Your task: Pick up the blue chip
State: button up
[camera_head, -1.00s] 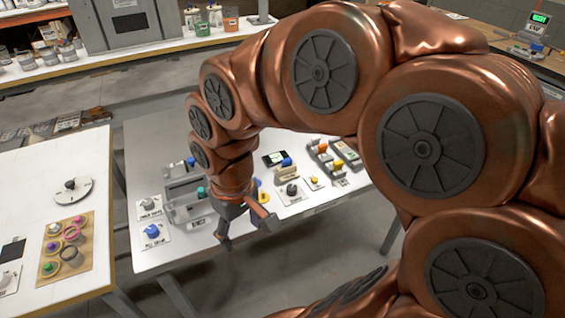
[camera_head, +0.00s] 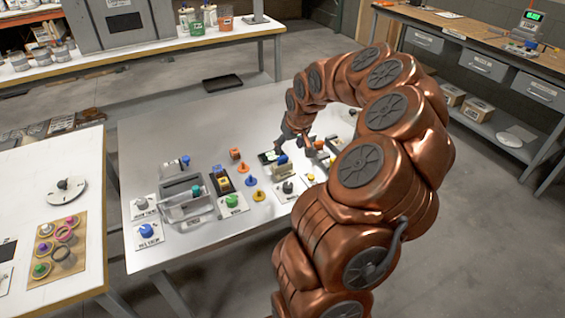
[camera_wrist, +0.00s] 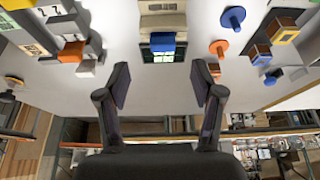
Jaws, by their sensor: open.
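A blue block-like piece (camera_head: 282,160) sits against a beige fixture beside a small dark panel, right of the table's middle. In the wrist view the blue piece (camera_wrist: 167,42) lies straight ahead of the fingers, between the fixture (camera_wrist: 162,20) and the lit panel (camera_wrist: 160,57). I cannot tell for sure that it is the blue chip. My gripper (camera_head: 294,149) is over this part of the table, behind the piece in the head view. In the wrist view my gripper (camera_wrist: 161,84) is open, with nothing between its fingers and the blue piece beyond them.
A dark tray (camera_head: 222,182) with blocks and a grey bin (camera_head: 183,205) are farther left. The table's back left is clear.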

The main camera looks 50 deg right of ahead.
aim_at(283, 157)
jog(key=shift+p+x, duration=1.4)
jog(key=shift+x, duration=2.3)
jog(key=shift+w+a, duration=0.15)
jog(key=shift+w, duration=0.05)
jog(key=shift+r, duration=0.1)
jog(key=c, duration=1)
